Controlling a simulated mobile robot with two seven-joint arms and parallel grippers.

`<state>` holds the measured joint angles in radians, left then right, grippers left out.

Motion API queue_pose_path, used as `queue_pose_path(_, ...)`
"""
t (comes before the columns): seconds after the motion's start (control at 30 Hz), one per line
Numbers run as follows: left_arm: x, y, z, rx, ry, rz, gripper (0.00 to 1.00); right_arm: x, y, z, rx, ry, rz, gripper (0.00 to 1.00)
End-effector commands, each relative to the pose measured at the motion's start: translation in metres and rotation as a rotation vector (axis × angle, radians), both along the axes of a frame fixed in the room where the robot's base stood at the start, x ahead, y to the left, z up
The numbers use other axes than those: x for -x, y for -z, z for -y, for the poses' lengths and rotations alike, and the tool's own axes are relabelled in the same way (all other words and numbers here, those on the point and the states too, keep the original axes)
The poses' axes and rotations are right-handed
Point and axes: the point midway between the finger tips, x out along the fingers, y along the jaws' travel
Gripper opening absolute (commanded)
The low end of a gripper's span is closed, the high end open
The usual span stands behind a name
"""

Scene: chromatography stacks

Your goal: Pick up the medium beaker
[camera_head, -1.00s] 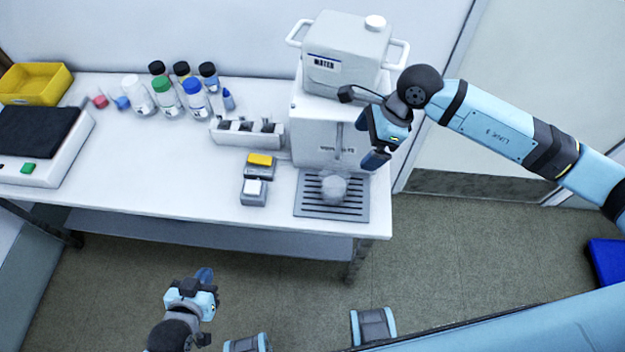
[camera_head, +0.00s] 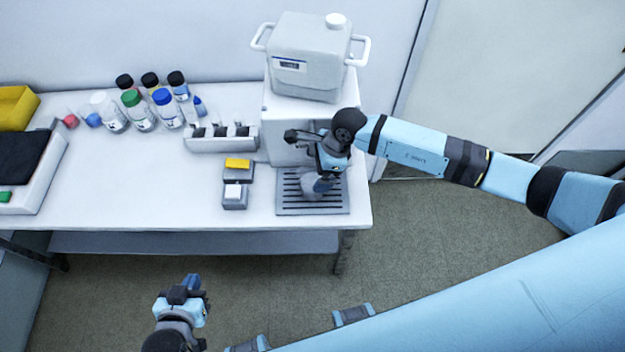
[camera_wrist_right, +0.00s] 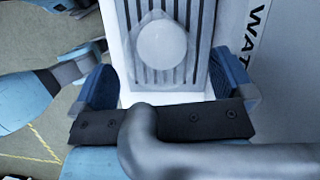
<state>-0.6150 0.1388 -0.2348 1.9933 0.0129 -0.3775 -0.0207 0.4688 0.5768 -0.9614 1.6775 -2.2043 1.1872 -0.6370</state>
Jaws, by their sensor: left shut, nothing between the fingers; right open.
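The medium beaker looks like a round, pale, see-through vessel in the right wrist view (camera_wrist_right: 162,50). It stands on the slotted drip tray (camera_head: 290,207) in front of the white water dispenser (camera_head: 285,130). My right gripper (camera_head: 322,182) is open above the tray, close to the beaker, and covers most of it in the head view. In the right wrist view its two blue fingers (camera_wrist_right: 163,66) flank the beaker, with room on both sides; contact does not show. My left gripper (camera_head: 194,284) is shut and empty, low in front of the table.
A grey block with a yellow top (camera_head: 238,163) and another with a white top (camera_head: 234,191) lie left of the tray. A white rack (camera_head: 222,143) and several capped bottles (camera_head: 139,115) stand behind. A water container (camera_head: 307,62) sits on the dispenser.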

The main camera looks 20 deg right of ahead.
Motion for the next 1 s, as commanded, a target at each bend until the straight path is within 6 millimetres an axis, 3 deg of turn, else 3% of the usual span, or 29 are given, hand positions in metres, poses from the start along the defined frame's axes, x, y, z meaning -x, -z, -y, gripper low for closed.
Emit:
queue_pose_path(0.33, -0.0003, -0.0013, -0.0006, -0.001, 0.0, 0.0, 0.0, -0.0001, 0.0097, -0.0034, 0.001, 0.001, -0.001, 0.98)
queue_pose_path(0.63, -0.0005, -0.0013, -0.0005, -0.001, 0.0, 0.001, 0.0, -0.0003, 0.0092, -0.0033, 0.0, 0.001, -0.001, 0.29)
queue_pose_path(1.0, -0.0006, -0.0009, -0.0004, -0.001, 0.001, 0.001, 0.0, -0.0015, 0.0088, -0.0026, 0.0, 0.001, 0.001, 0.27)
